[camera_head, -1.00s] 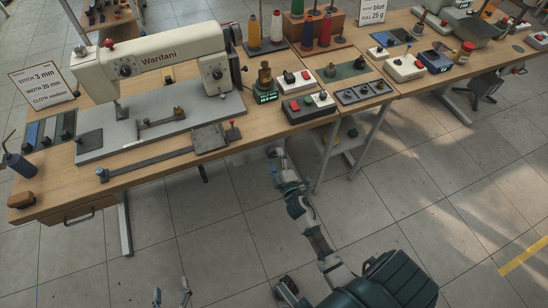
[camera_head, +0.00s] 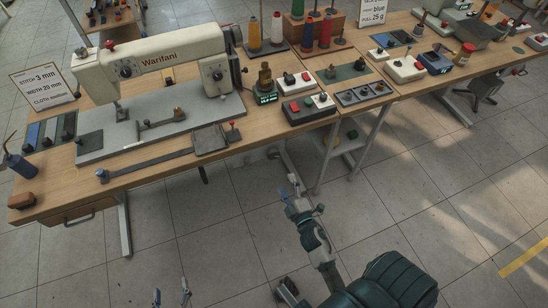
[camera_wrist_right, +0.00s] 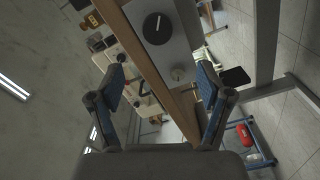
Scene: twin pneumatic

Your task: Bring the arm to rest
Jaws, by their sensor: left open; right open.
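My right arm (camera_head: 316,243) reaches out from the bottom of the head view over the floor. Its right gripper (camera_head: 289,189) is in front of the table's edge, apart from it. In the right wrist view the right gripper (camera_wrist_right: 162,84) has its two blue-padded fingers spread with nothing between them. My left gripper (camera_head: 171,297) shows only as two fingertips at the bottom edge of the head view, apart and empty; the rest of it is out of frame.
A metal table leg (camera_head: 327,160) stands close to the right gripper. Open tiled floor (camera_head: 420,200) lies to the right.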

